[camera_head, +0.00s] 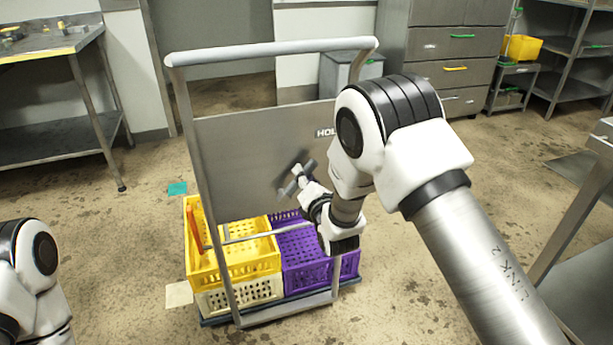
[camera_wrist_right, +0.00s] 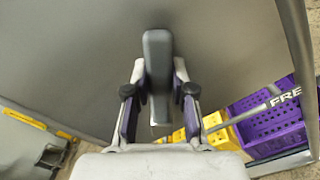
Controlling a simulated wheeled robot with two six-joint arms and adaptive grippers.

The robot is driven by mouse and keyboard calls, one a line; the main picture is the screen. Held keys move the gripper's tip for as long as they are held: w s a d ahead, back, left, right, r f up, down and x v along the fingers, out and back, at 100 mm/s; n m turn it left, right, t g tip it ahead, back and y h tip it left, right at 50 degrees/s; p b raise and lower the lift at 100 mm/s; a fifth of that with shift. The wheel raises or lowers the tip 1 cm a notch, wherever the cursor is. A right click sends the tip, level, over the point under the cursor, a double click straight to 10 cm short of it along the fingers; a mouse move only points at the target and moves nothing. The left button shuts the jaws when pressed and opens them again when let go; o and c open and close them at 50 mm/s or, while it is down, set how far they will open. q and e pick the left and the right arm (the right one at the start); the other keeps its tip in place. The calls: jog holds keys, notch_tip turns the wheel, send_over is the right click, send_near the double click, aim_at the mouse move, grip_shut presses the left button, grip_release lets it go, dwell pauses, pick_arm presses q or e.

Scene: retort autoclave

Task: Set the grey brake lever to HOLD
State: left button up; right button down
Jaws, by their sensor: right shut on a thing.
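The grey brake lever (camera_wrist_right: 158,62) stands between the two fingers of my right gripper (camera_wrist_right: 160,98) in the wrist view, against the grey panel of a cart. In the head view the lever (camera_head: 294,178) shows small and tilted at the tip of my right gripper (camera_head: 301,181). The right gripper is shut on the lever. A label reading "FRE" (camera_wrist_right: 285,97) shows in the wrist view, cut off. My left gripper is outside the head view; only part of that arm shows.
The cart's panel (camera_head: 235,145) sits in a tubular frame (camera_head: 270,50). A metal table (camera_head: 55,145) is at the left, drawers (camera_head: 440,75) at the back. Floor around the cart is mostly clear.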

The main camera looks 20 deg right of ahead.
dwell(0.4)
jog(key=c, duration=1)
grip_release()
jog(key=shift+a, duration=0.1)
jog(key=shift+o, duration=0.2)
jog(key=shift+s, duration=0.1)
jog(key=s, duration=1.1)
jog(key=shift+s+d, duration=0.2)
jog(key=shift+s, duration=0.2)
